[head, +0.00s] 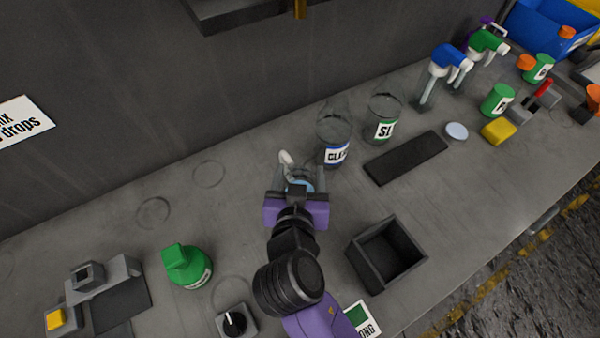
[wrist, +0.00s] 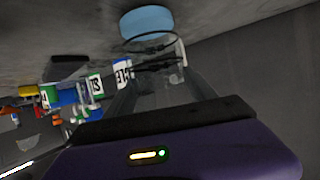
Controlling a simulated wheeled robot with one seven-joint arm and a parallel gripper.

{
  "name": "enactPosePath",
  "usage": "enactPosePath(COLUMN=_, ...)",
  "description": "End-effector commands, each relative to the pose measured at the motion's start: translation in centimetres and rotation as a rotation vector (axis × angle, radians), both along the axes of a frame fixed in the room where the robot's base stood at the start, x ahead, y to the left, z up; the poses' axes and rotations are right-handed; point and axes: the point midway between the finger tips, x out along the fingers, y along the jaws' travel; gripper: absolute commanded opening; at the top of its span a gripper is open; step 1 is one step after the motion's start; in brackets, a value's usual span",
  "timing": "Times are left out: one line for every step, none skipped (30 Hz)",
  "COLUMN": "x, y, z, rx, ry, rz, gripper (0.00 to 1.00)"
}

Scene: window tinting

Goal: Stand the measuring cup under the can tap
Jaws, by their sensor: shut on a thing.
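My gripper (head: 297,188) is low over the middle of the bench, shut on a clear vessel that looks like the measuring cup (head: 284,172). The fingers hide much of it in the head view. A white part shows at its upper left. In the wrist view the clear cup (wrist: 155,62) shows its dark rim between the fingers, with a pale blue round patch (wrist: 147,22) beyond; I cannot tell whether this is inside the cup. A brass tap (head: 300,8) hangs under a dark ledge at the top of the head view; its can is out of frame.
Two labelled clear jars (head: 334,140) (head: 383,117) stand close to the right of my gripper. A dark mat (head: 405,158) and open black box (head: 352,252) lie further right and nearer. A green bottle (head: 187,268) stands at left. The bench behind it is clear, with faint rings.

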Motion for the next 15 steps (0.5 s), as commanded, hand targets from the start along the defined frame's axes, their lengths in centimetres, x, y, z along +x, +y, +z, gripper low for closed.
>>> enactPosePath(x=-0.01, y=-0.02, z=-0.23, rx=-0.001, ry=0.0, rz=0.0, gripper=0.22)
enactPosePath(x=-0.01, y=-0.02, z=-0.3, rx=-0.001, ry=0.0, rz=0.0, gripper=0.22)
enactPosePath(x=0.0, y=-0.02, z=-0.31, rx=-0.001, ry=-0.001, rz=0.0, gripper=0.22)
enactPosePath(x=0.01, y=-0.02, z=-0.3, rx=-0.001, ry=-0.001, rz=0.0, gripper=0.22)
enactPosePath(x=0.01, y=-0.03, z=-0.29, rx=0.0, ry=-0.001, rz=0.0, gripper=0.22)
enactPosePath(x=0.02, y=-0.03, z=-0.28, rx=0.0, ry=-0.001, rz=0.0, gripper=0.22)
enactPosePath(x=0.01, y=-0.02, z=-0.26, rx=0.0, ry=-0.001, rz=0.0, gripper=0.22)
enactPosePath(x=0.01, y=-0.03, z=-0.26, rx=0.0, ry=-0.001, rz=0.0, gripper=0.22)
enactPosePath(x=0.02, y=-0.03, z=-0.32, rx=0.0, ry=-0.001, rz=-0.001, gripper=0.22)
enactPosePath(x=0.02, y=-0.03, z=-0.41, rx=0.0, ry=-0.001, rz=-0.001, gripper=0.22)
enactPosePath(x=0.02, y=-0.04, z=-0.53, rx=0.0, ry=-0.001, rz=-0.001, gripper=0.22)
enactPosePath(x=0.02, y=-0.04, z=-0.67, rx=0.0, ry=-0.001, rz=-0.001, gripper=0.22)
enactPosePath(x=0.02, y=-0.04, z=-0.66, rx=0.0, ry=-0.001, rz=-0.001, gripper=0.66)
enactPosePath(x=0.02, y=-0.04, z=-0.56, rx=0.0, ry=-0.001, rz=-0.001, gripper=0.72)
enactPosePath(x=0.01, y=-0.03, z=-0.55, rx=0.0, ry=0.0, rz=-0.001, gripper=0.79)
